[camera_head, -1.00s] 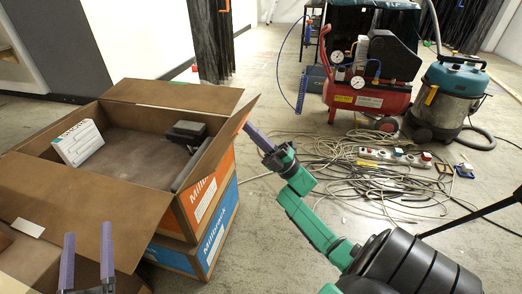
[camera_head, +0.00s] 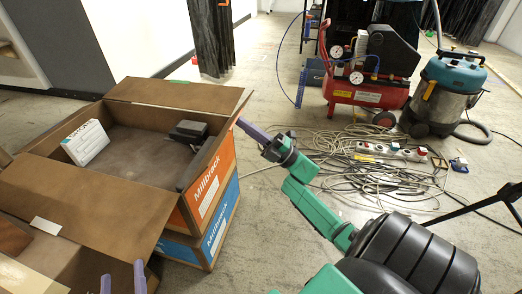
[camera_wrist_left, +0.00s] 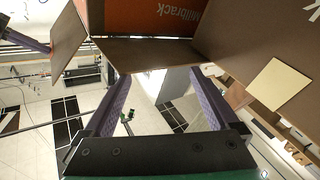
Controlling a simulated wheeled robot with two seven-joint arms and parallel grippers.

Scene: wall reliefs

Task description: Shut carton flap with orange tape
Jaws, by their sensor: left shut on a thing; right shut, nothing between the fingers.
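The open carton (camera_head: 48,163) stands at left with its flaps up or folded out. Its right flap (camera_head: 226,126) stands steeply; I cannot make out orange tape on it in the head view. The flap shows in the left wrist view (camera_wrist_left: 70,38). My right gripper (camera_head: 240,122) is shut and empty, its tip at or very near that flap's outer face. The near flap (camera_head: 95,205) is folded out and bears a pale label. My left gripper (camera_head: 123,279) is low in front of the carton, fingers apart; what it grips is unclear. Its fingers also show in the wrist view (camera_wrist_left: 163,90).
A white box (camera_head: 86,143) and a dark object (camera_head: 188,131) are inside the carton. A blue carton (camera_head: 217,230) is underneath. Cables (camera_head: 380,180) lie on the floor at right, near a red compressor (camera_head: 365,92) and a vacuum (camera_head: 445,95).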

